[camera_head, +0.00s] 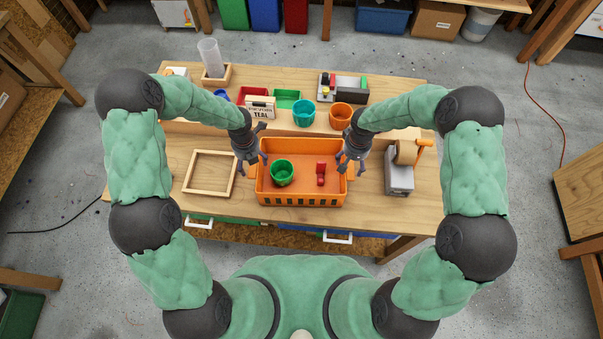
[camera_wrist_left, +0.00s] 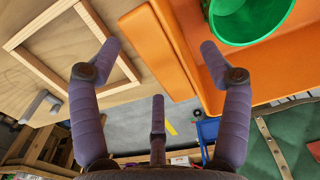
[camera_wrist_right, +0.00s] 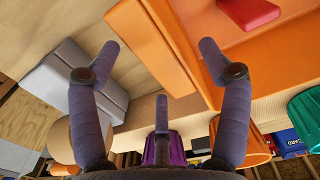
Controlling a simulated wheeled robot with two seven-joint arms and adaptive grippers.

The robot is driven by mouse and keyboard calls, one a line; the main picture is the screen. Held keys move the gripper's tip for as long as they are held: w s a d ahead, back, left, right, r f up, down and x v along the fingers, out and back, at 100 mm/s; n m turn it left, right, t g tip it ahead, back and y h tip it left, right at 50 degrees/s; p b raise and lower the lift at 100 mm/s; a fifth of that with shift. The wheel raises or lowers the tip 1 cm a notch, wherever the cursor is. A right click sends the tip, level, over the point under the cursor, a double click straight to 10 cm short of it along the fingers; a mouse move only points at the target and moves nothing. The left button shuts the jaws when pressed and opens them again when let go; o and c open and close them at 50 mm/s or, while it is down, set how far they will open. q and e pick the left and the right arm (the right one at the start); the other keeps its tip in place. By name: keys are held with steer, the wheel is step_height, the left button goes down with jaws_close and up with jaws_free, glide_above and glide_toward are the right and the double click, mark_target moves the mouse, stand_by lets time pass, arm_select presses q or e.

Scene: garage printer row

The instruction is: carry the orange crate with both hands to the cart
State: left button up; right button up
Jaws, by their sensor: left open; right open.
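The orange crate (camera_head: 303,196) sits on the wooden workbench, with a green cup (camera_head: 282,173) and a small red part (camera_head: 321,174) inside. My left gripper (camera_head: 252,164) is open at the crate's left end. In the left wrist view its fingers (camera_wrist_left: 163,50) stand on either side of the orange side handle (camera_wrist_left: 157,50). My right gripper (camera_head: 352,160) is open at the right end. In the right wrist view its fingers (camera_wrist_right: 162,55) stand on either side of the other handle (camera_wrist_right: 148,45). I cannot tell whether any finger touches. No cart is identifiable.
A wooden frame (camera_head: 209,173) lies left of the crate. A grey tape dispenser (camera_head: 399,178) stands to the right. Behind are a teal cup (camera_head: 304,112), an orange cup (camera_head: 341,116), a label sign (camera_head: 260,107) and a green tray (camera_head: 287,98).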

arm_select(q)
steer(key=shift+f, duration=0.9)
arm_select(e)
steer(key=shift+f, duration=0.9)
arm_select(q)
jaws_close()
arm_select(e)
jaws_close()
